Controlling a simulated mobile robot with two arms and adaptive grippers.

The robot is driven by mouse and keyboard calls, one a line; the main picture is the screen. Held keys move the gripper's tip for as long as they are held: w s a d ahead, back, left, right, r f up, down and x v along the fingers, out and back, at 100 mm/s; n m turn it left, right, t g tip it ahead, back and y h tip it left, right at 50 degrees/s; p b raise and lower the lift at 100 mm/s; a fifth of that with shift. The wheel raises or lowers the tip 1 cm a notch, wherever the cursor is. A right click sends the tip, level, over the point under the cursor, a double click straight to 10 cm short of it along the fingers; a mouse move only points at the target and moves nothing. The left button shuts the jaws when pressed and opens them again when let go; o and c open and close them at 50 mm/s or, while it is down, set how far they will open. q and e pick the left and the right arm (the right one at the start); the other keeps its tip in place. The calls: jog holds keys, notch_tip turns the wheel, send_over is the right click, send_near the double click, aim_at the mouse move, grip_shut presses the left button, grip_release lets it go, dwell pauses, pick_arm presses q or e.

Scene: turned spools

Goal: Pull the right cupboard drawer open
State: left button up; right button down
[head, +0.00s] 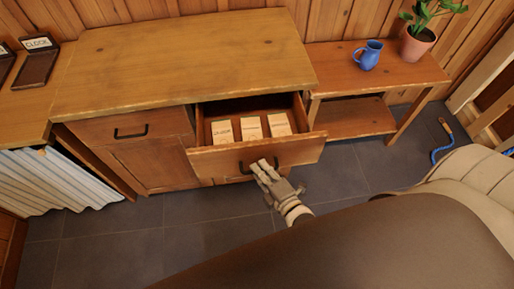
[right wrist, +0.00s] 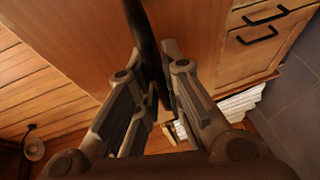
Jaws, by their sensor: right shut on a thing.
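The right cupboard drawer (head: 225,158) stands open in the head view, pulled well out from under the wooden top of the cupboard (head: 180,65). Three small pale boxes (head: 250,128) stand in a row inside it. My right gripper (head: 262,168) is at the middle of the drawer front, shut on the dark bar handle (right wrist: 144,35), which runs between the fingers in the right wrist view. The fingers hide part of the handle in the head view. My left gripper is not in view.
The closed left drawer (head: 130,130) has its own dark handle. A low side table (head: 375,78) on the right holds a blue jug (head: 368,56) and a potted plant (head: 417,43). The tiled floor (head: 190,220) before the cupboard is clear.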

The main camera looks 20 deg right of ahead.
jog(key=shift+s+a, duration=0.3)
jog(key=shift+s, duration=0.7)
jog(key=shift+s+a, duration=0.25)
jog(key=shift+s, duration=0.75)
jog(key=c, duration=1.8)
grip_release()
jog(key=v, duration=1.2)
